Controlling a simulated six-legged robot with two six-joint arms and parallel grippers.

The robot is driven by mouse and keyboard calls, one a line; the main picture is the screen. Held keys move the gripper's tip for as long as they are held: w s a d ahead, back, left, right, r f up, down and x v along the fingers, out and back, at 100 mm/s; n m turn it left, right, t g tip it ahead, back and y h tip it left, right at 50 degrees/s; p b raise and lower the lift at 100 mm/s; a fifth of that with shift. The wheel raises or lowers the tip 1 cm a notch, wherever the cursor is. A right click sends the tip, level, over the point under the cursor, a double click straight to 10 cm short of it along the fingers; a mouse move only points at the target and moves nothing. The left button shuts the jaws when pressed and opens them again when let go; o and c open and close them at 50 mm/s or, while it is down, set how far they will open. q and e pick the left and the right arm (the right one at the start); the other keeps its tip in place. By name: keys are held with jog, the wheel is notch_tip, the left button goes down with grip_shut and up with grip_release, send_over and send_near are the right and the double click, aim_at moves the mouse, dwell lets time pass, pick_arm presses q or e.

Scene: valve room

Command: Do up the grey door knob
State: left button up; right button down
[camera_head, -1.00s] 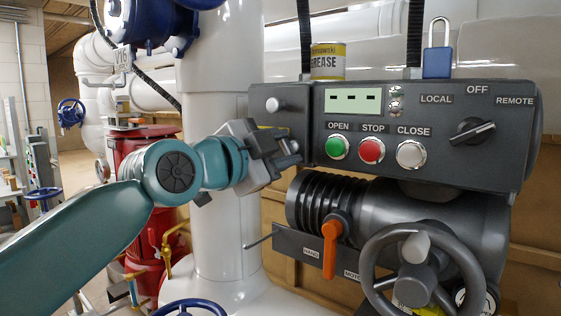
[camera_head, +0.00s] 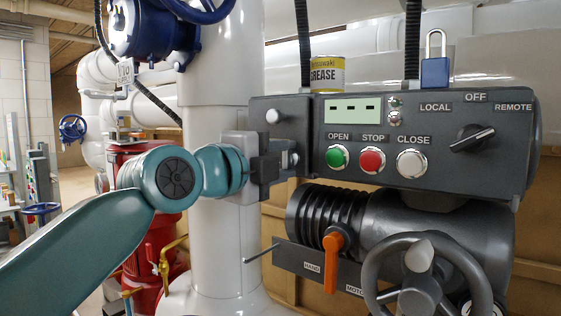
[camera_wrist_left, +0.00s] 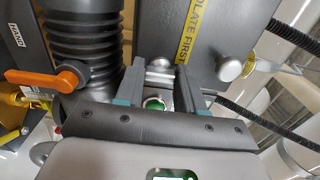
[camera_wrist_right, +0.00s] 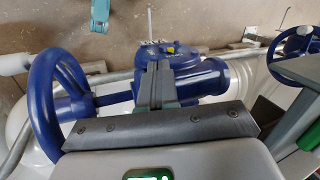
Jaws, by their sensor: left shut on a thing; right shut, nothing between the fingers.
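The grey control box carries a narrow door (camera_head: 262,104) at its left end, with a round grey knob (camera_head: 273,116) at its upper part. A second grey knob (camera_wrist_left: 158,68) sits lower on the door. My left gripper (camera_head: 284,163) is at that lower knob and shut on it; its fingers flank the knob in the left wrist view and largely hide it in the head view. The upper knob (camera_wrist_left: 229,69) stands free beside the fingers. My right gripper (camera_wrist_right: 158,84) is shut and empty, seen only in the right wrist view, in front of blue valve equipment.
Green, red and white buttons (camera_head: 372,160) and a black selector (camera_head: 472,138) are right of the door. An orange lever (camera_head: 334,256) and grey handwheel (camera_head: 425,275) are below. A white pipe (camera_head: 215,240) stands behind my left wrist. A blue handwheel (camera_wrist_right: 55,90) is left of my right gripper.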

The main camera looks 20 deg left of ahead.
dwell(0.4)
pick_arm(q)
jog(key=o, duration=1)
jog(key=shift+o, duration=0.2)
jog(key=shift+s+a, duration=0.15)
jog(key=shift+s, duration=0.2)
jog(key=b+v, duration=0.4)
jog(key=v, duration=1.1)
jog(key=shift+s, duration=0.25)
jog(key=shift+r, duration=0.1)
